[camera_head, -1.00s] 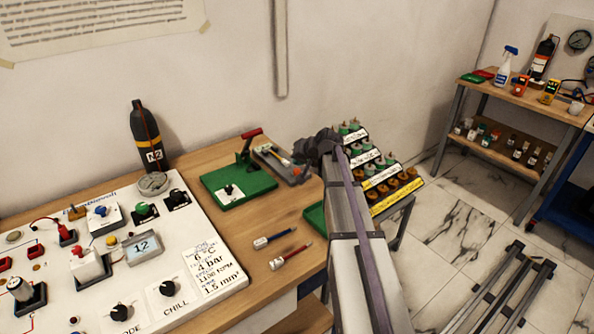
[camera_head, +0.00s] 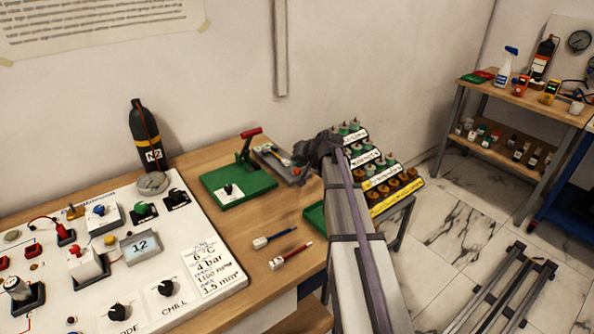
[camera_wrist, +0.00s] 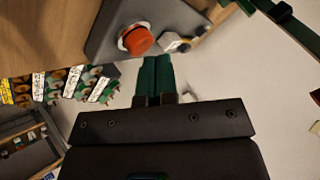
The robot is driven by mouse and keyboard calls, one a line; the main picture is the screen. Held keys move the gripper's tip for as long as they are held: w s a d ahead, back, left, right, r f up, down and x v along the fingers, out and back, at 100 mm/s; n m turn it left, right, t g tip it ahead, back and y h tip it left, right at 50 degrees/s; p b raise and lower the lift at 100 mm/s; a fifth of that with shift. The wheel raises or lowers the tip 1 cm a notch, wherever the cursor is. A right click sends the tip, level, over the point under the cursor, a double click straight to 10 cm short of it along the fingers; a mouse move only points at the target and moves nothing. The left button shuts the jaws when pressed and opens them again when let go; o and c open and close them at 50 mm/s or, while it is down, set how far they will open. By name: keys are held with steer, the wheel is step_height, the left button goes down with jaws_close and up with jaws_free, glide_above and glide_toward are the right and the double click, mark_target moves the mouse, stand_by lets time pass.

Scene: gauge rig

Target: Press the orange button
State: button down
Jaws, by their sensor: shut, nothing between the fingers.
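The orange button (camera_wrist: 135,41) is a round cap in a pale collar on a dark grey box (camera_wrist: 108,30) at the top of the wrist view. In the head view the orange button (camera_head: 297,171) is a small spot on the grey box (camera_head: 274,158) at the back right of the bench. My gripper (camera_wrist: 157,60) has its green fingers together and empty. Its tips show just below and right of the button in the wrist view, seemingly apart from it. In the head view my gripper (camera_head: 313,148) is beside the box's right side, its fingertips hard to make out.
A silver hex fitting (camera_wrist: 174,42) sits right of the button. A green plate with a red-handled lever (camera_head: 240,182) stands left of the box. A stepped rack of bottles (camera_head: 375,170) stands behind my arm. Two pen-like tools (camera_head: 275,238) lie on the bench.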

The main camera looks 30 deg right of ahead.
mark_target(299, 169)
steer(key=shift+f+b, duration=0.4)
steer(key=shift+f, duration=0.05)
steer(key=shift+r, duration=0.1)
stand_by(0.4)
steer(key=shift+r+p, duration=0.85)
steer(key=shift+p, duration=0.1)
step_height(299, 169, up, 5)
steer(key=p, duration=0.5)
steer(key=shift+r, duration=0.1)
